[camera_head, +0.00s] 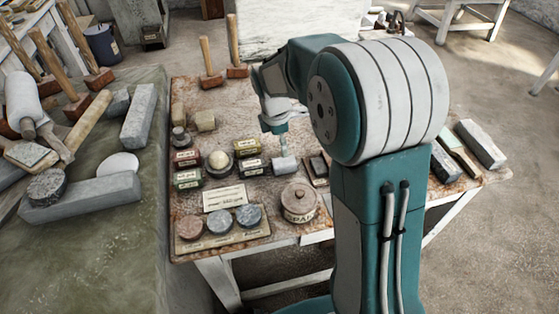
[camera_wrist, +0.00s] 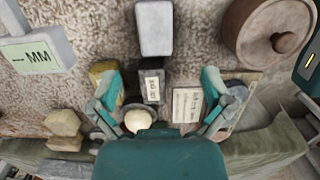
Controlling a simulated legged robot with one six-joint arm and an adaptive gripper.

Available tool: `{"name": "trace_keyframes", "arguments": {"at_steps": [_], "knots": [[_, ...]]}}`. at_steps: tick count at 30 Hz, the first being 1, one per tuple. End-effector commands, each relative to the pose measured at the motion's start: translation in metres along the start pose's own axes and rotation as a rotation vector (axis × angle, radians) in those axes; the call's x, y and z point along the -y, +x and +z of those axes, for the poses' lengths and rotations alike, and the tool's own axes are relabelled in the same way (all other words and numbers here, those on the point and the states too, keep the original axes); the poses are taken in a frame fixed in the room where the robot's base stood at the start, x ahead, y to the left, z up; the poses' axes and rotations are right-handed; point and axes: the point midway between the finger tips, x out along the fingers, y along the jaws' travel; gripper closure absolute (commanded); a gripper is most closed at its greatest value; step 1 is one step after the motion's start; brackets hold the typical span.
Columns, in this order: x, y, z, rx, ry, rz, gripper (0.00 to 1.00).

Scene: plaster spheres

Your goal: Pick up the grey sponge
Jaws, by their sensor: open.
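A pale grey block (camera_head: 285,165), which looks like the grey sponge, lies on the worn table right of the labelled boxes. In the wrist view, a pale grey block (camera_wrist: 154,28) that seems to be the same one lies at the top centre, beyond my fingertips. My gripper (camera_head: 281,143) is above the table near this block, partly hidden by my arm. In the wrist view my gripper (camera_wrist: 160,90) has its fingers spread wide. A dark labelled box (camera_wrist: 152,86) and a cream ball (camera_wrist: 137,121) show between them; nothing is held.
A round lidded pot (camera_head: 300,203) stands in front of the block. Small labelled boxes (camera_head: 187,180) and a tray of round stones (camera_head: 221,236) are to the left. A dark-topped block (camera_head: 318,168) lies close on the right. Mallets (camera_head: 209,65) stand at the back.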

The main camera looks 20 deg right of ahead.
Motion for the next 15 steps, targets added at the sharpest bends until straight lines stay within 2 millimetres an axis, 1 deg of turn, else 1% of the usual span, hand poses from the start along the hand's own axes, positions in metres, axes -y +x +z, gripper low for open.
{"name": "trace_keyframes", "arguments": {"at_steps": [1, 3, 11, 15], "knots": [[0.001, 0.010, 0.001, 0.000, 0.001, -0.006, 0.00], [0.000, 0.021, 0.000, 0.001, 0.001, -0.005, 0.00], [-0.002, 0.045, -0.004, 0.005, 0.002, -0.004, 0.00], [-0.007, 0.067, -0.004, 0.004, 0.002, -0.005, 0.00]]}}
